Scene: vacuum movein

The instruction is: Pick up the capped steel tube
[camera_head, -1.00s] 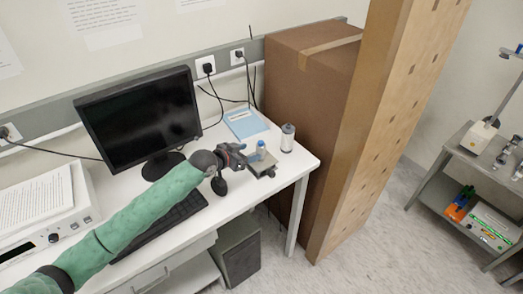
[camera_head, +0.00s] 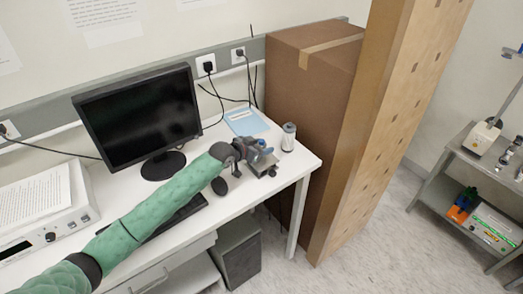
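My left gripper (camera_head: 258,153) is over the right part of the white desk, at a small blue-capped tube (camera_head: 262,143) that stands at a grey block (camera_head: 264,168). The gripper hides most of this tube. The fingers are too small and overlapped to tell whether they are open or shut, or touching it. A silver-white cylinder with a darker top (camera_head: 288,138) stands upright near the desk's right edge, apart from the gripper. I cannot tell for certain which of the two is the capped steel tube. My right gripper is not in view.
The desk (camera_head: 302,164) also bears a monitor (camera_head: 140,115), a keyboard (camera_head: 165,220), a light blue booklet (camera_head: 246,121) and an instrument (camera_head: 45,215). A tall brown carton (camera_head: 305,100) stands close to the desk's right end. A steel shelf (camera_head: 455,185) is farther right.

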